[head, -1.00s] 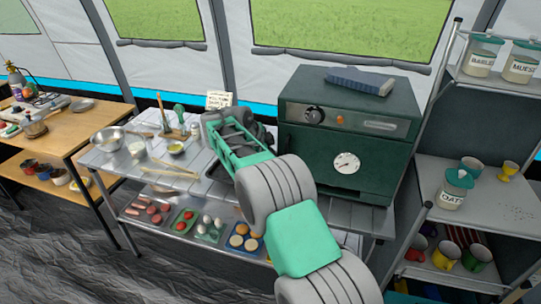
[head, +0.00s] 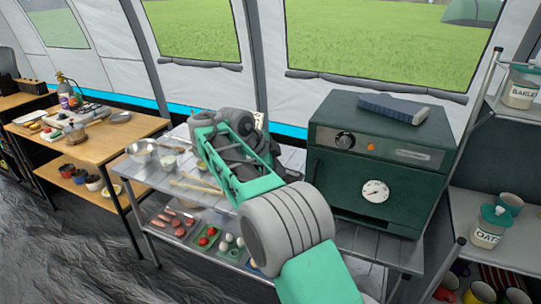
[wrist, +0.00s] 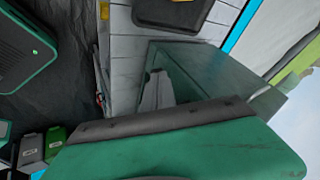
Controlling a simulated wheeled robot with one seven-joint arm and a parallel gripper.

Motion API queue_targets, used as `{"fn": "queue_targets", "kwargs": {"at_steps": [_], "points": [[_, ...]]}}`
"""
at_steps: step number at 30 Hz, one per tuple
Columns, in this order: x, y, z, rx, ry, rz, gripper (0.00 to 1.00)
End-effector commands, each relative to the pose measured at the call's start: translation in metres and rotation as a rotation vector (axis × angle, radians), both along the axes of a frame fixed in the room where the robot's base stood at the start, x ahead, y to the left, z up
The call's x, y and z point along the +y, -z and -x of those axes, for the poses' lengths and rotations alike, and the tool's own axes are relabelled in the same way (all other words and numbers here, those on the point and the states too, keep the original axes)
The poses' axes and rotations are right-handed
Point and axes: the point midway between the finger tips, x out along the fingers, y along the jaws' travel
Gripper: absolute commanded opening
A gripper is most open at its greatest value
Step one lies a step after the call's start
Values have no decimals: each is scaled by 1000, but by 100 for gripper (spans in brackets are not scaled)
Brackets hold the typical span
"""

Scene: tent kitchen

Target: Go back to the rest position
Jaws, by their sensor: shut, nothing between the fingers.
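My arm reaches across the lower middle of the head view, and its end (head: 232,145) is over the metal table. In the wrist view my gripper (wrist: 158,88) shows as grey fingers close together, shut and empty. Its fingertips are hard to make out in the head view, where my own arm hides them. The fingers appear in front of the dark green oven (wrist: 215,70) in the wrist view; whether they are clear of it I cannot tell from this view alone.
The green oven (head: 330,170) stands on the metal table (head: 345,238), right of my arm. A metal bowl (head: 143,150) is left of my arm. A shelf rack (head: 515,250) with jars and mugs stands at right, a wooden table (head: 135,130) at left. Dark floor is open at lower left.

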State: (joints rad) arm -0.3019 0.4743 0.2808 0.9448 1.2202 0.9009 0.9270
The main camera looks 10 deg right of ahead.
Motion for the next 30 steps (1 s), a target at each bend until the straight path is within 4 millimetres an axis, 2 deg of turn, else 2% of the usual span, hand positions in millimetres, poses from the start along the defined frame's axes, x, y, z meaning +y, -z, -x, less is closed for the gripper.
{"fn": "queue_targets", "kwargs": {"at_steps": [2, 4, 5, 6, 8, 9, 11, 12, 14, 16, 20, 21, 24, 27, 29, 30], "points": [[-1, 0, 0, 54, -82, 28, 0], [8, 2, -10, 131, -255, 65, 0], [14, 12, -14, 188, -365, 86, 0], [24, 38, -14, 295, -524, 112, 0], [35, 73, -6, 425, -708, 132, 0], [41, 96, 2, 503, -817, 138, 0], [52, 128, 21, 618, -992, 135, 0], [60, 145, 39, 688, -1120, 126, 0], [71, 164, 71, 771, -1301, 103, 0], [80, 177, 116, 837, -1499, 64, 0], [88, 181, 214, 863, -1775, -34, 0], [89, 178, 244, 847, -1825, -61, 0], [86, 168, 302, 782, -1885, -92, 0], [73, 149, 327, 701, -1857, -52, 0], [65, 131, 324, 639, -1822, 2, 0], [61, 114, 316, 591, -1800, 47, 0]]}}
